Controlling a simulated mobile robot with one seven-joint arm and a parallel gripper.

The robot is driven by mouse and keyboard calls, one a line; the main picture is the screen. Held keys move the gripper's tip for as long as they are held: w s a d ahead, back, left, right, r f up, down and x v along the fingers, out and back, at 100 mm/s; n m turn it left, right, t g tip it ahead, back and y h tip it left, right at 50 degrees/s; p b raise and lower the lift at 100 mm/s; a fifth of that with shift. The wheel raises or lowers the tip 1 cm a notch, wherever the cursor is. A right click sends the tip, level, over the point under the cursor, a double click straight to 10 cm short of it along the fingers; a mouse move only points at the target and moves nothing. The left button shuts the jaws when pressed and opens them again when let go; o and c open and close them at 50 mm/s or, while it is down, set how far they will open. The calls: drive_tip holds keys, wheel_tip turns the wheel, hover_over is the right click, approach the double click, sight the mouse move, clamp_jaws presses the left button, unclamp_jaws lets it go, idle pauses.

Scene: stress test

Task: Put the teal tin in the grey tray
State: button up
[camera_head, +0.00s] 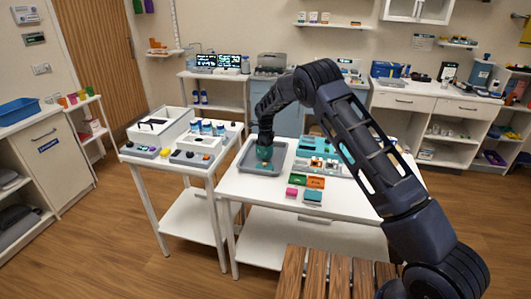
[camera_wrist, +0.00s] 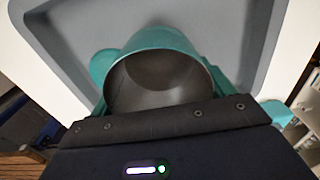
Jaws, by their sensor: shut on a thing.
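The teal tin (camera_head: 264,154) is in my gripper (camera_head: 265,147), over the grey tray (camera_head: 246,166) on the white table. In the wrist view the tin (camera_wrist: 165,40) shows its open dark mouth towards the camera, with a teal bulge at its left. My gripper (camera_wrist: 162,92) is shut on the tin in the wrist view, and the dark gripper body hides the tin's near side. The grey tray (camera_wrist: 75,35) lies around and behind the tin there. I cannot tell whether the tin touches the tray floor.
Right of the tray stand teal and white holders (camera_head: 318,150). In front lie a pink block (camera_head: 291,192), a green tray (camera_head: 297,180), an orange tray (camera_head: 316,182) and a teal-grey box (camera_head: 312,197). A side table (camera_head: 170,172) at the left carries a white bin (camera_head: 160,125) and several jars.

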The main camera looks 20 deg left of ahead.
drive_tip(key=shift+f, duration=0.9)
drive_tip(key=shift+f, duration=0.35)
drive_tip(key=o, duration=1.5)
drive_tip(key=shift+c, duration=0.2)
